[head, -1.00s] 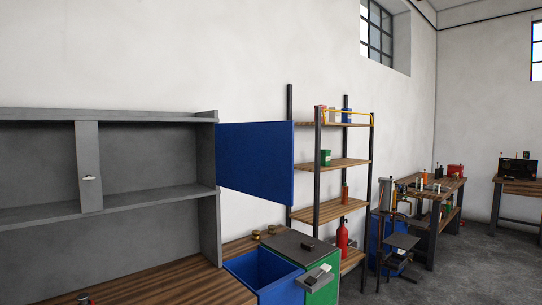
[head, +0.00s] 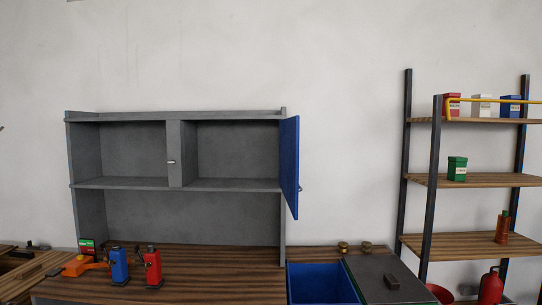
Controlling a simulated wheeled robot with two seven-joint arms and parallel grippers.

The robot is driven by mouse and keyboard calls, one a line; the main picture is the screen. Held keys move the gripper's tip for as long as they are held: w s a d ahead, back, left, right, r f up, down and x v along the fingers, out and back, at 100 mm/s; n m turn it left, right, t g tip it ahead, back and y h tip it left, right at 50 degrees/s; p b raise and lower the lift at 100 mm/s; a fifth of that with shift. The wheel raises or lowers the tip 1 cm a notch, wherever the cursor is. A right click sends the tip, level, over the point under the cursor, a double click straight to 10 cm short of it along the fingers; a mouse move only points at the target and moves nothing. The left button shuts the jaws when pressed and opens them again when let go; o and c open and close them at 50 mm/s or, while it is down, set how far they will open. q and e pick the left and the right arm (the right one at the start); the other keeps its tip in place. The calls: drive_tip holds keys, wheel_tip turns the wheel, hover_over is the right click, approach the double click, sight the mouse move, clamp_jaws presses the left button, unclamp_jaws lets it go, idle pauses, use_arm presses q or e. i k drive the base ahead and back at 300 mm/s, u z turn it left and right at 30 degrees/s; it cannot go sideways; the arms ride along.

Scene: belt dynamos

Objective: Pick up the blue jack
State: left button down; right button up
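A blue jack (head: 119,267) stands upright on the wooden workbench top, below the grey cabinet at the left of the head view. A similar red jack (head: 153,268) stands just to its right. An orange tool-like object (head: 77,266) lies just to its left. Neither of my grippers is in view.
The grey wall cabinet (head: 175,183) has its blue door (head: 290,165) swung open at its right end. An open blue bin (head: 322,283) and a dark lid (head: 385,278) are set right of the workbench (head: 210,267). A shelf rack (head: 470,181) stands further right. Bench right of the jacks is clear.

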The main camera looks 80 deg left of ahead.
sight(120, 277)
drive_tip(key=u, duration=0.95)
drive_tip(key=i, duration=0.95)
drive_tip(key=u, duration=1.95)
drive_tip(key=i, duration=1.15)
drive_tip(key=u, duration=2.35)
drive_tip(key=k, duration=1.1)
drive_tip(key=u, duration=1.1)
drive_tip(key=i, duration=2.2)
drive_tip(key=u, duration=0.15)
